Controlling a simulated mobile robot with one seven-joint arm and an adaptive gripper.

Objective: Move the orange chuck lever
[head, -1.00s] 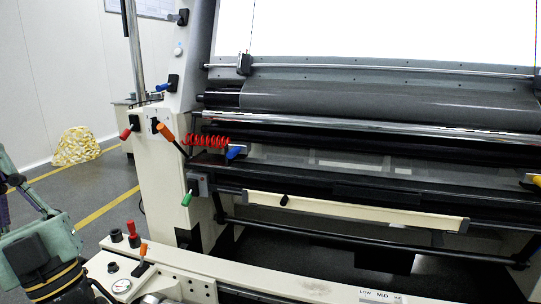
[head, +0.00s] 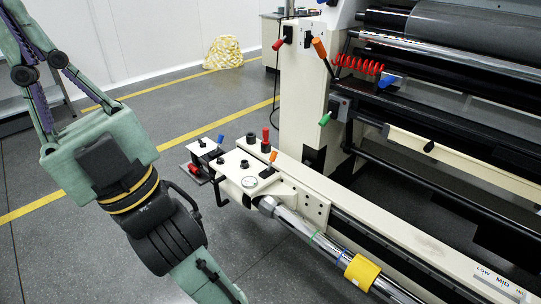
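A silver shaft (head: 312,238) with a yellow collar (head: 361,272) runs from the chuck housing. A red-topped knob (head: 265,140), black knobs and a small side box (head: 205,150) with a blue lever stand close by. The grey floor (head: 60,265) between is open.

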